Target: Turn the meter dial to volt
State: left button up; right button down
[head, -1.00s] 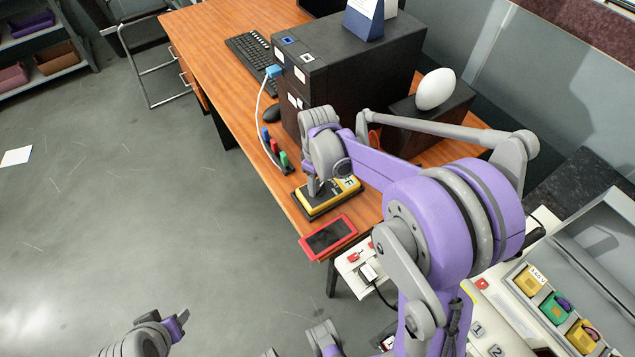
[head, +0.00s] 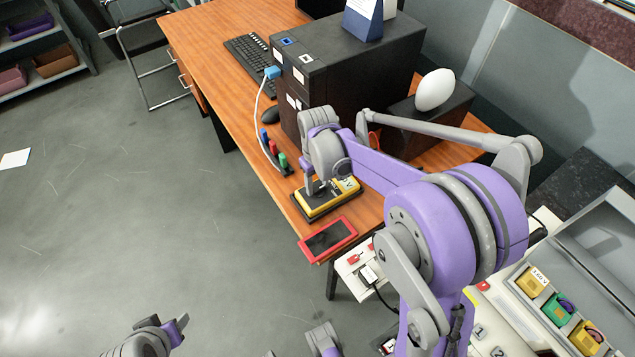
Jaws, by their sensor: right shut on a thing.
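The yellow and black meter (head: 320,204) lies on the wooden desk near its front edge. My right gripper (head: 313,190) points down onto the meter from above, shut on what appears to be its dial. The dial itself is hidden under the gripper, so its setting cannot be read. My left gripper (head: 180,326) is low in the picture over the floor, well away from the desk, and too small to tell whether it is open.
A red-framed dark tray (head: 327,239) lies at the desk's corner beside the meter. Small coloured items (head: 273,147) stand behind the meter. A black box (head: 345,75) and a smaller black box with a white egg shape (head: 435,90) stand farther back. A keyboard (head: 250,60) lies beyond.

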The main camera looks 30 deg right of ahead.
aim_at(318, 187)
jog(key=shift+c, duration=1.6)
grip_release()
jog(key=shift+r, duration=0.1)
notch_tip(318, 187, up, 11)
jog(key=p, duration=0.1)
jog(key=shift+f, duration=0.2)
